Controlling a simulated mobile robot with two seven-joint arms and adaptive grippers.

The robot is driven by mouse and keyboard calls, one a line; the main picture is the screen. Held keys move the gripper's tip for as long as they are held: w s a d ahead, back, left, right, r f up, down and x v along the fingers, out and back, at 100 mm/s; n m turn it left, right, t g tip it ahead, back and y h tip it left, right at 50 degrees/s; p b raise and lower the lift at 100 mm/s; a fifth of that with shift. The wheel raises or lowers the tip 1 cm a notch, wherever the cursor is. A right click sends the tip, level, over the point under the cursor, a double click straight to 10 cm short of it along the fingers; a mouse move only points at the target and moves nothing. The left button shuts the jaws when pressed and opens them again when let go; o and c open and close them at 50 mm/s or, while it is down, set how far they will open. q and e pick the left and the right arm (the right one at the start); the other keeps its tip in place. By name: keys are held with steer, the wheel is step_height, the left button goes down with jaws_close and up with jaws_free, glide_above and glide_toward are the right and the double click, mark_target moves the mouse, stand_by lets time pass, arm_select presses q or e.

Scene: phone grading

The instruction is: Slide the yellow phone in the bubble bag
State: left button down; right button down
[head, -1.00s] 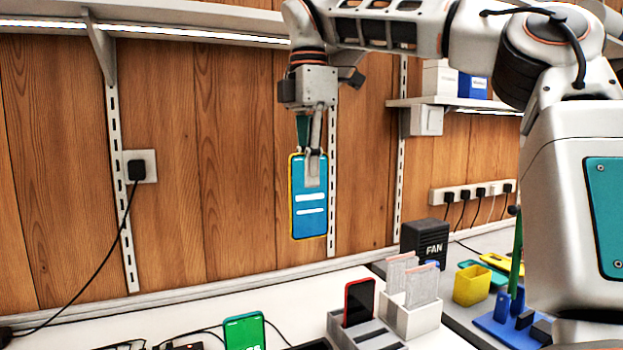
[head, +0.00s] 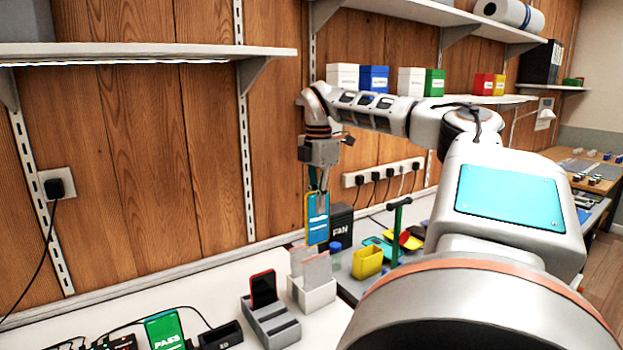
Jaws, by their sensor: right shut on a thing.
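The yellow phone (head: 317,221) has a yellow edge and a lit blue screen, and hangs upright. My right gripper (head: 321,200) points down and is shut on its upper part. The phone is in the air, in front of the black FAN box and just behind a white holder. Translucent bubble bags (head: 316,270) stand upright in the white holder (head: 314,296), below the phone and close to it in the picture. Whether their mouths are open is too small to tell. My left gripper is not in view.
A grey slotted rack (head: 272,325) holds a red phone (head: 263,288) left of the bags. A green phone showing PASS (head: 165,331) stands further left. The FAN box (head: 341,228), a yellow bin (head: 368,262) and a green upright post (head: 397,228) stand right of the bags.

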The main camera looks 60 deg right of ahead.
mark_target(318, 241)
steer(key=shift+d+f, duration=0.1)
steer(key=shift+f, duration=2.2)
steer(key=shift+f, duration=0.25)
steer(key=shift+f+b, duration=0.25)
steer(key=shift+b, duration=0.05)
steer(key=shift+f, duration=0.25)
steer(key=shift+f, duration=0.15)
steer(key=shift+f, duration=2.3)
steer(key=shift+f, duration=0.2)
